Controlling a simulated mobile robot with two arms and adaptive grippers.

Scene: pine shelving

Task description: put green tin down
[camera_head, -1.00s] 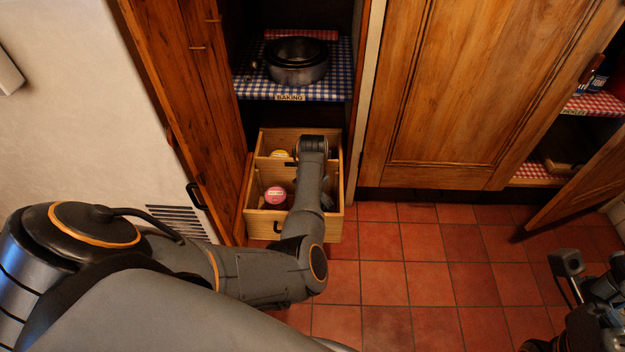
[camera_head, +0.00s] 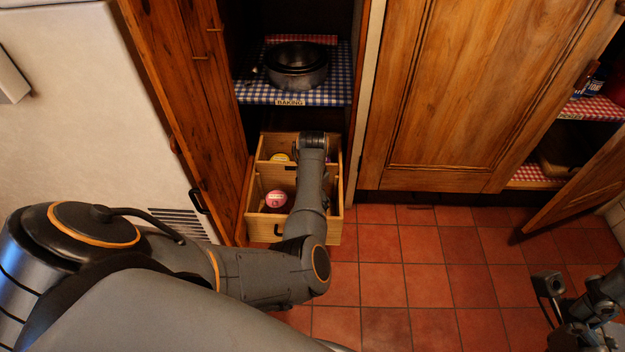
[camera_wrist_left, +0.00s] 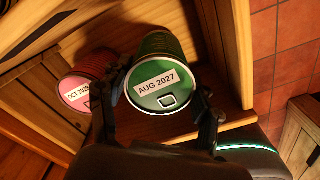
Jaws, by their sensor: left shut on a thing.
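The green tin (camera_wrist_left: 158,90) has a round lid labelled AUG 2027 and sits between the fingers of my left gripper (camera_wrist_left: 163,98) in the left wrist view. The gripper is shut on it. In the head view my left arm reaches over the open wooden drawer (camera_head: 249,212) and hides the tin and the fingers. A pink tin (camera_head: 276,200) stands in the drawer's front compartment; in the wrist view the pink tin (camera_wrist_left: 75,92), labelled OCT 2026, is beside the green one. My right gripper (camera_head: 552,296) is at the lower right, over the floor; its jaws are unclear.
A yellow-lidded tin (camera_head: 279,157) is in the drawer's back compartment. Above is a shelf (camera_head: 318,96) labelled BAKING, with dark pans (camera_head: 296,66). The cabinet door (camera_head: 185,100) stands left of the drawer. Tiled floor (camera_head: 430,280) is clear to the right.

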